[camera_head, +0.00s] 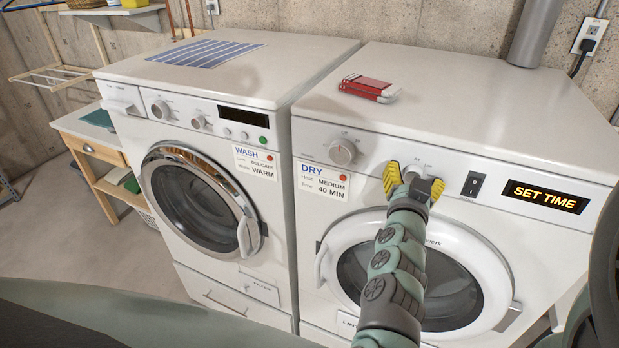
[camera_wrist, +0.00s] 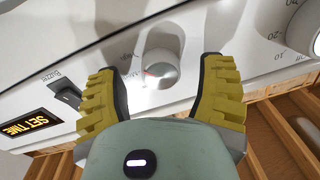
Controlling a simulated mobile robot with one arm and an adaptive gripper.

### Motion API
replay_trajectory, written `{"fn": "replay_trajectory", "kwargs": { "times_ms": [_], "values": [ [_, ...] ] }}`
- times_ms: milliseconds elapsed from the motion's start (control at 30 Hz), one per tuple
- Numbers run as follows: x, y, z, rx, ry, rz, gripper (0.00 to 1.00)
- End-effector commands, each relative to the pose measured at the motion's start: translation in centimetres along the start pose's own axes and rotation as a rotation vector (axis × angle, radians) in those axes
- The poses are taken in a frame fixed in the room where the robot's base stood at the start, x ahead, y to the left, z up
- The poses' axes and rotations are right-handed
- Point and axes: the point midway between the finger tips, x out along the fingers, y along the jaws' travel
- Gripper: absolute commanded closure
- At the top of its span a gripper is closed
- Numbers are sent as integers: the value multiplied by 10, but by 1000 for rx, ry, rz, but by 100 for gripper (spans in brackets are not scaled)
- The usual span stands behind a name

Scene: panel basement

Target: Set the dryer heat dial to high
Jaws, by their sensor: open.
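The dryer (camera_head: 460,95) is the white machine on the right. Its heat dial (camera_head: 413,170) sits on the front panel, mostly hidden by my gripper (camera_head: 414,180). In the wrist view the round heat dial (camera_wrist: 160,72) shows between my open yellow-padded fingers, with a finger on each side and visible gaps. A small red mark shows on the dial's face. The labels around it are partly hidden or too blurred to read surely, so I cannot tell its setting. My gripper (camera_wrist: 163,75) holds nothing.
Left of it is the timer dial (camera_head: 342,152); right are a rocker switch (camera_head: 473,184) and a display (camera_head: 545,197) reading "SET TIME". A DRY card (camera_head: 323,181) reads medium, 40 min. The washer (camera_head: 200,125) stands left.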

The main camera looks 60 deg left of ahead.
Motion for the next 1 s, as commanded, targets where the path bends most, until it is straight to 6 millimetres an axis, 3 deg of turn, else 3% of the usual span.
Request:
{"fn": "replay_trajectory", "kwargs": {
  "times_ms": [167, 600, 800, 1000],
  "values": [
    [-17, -3, 2, 1, -4, -6, 31],
    [-96, -2, 2, -1, -7, -8, 31],
    [-114, -2, 1, 0, -3, -7, 31],
    [-120, -1, 0, 0, 0, -5, 31]
  ]
}}
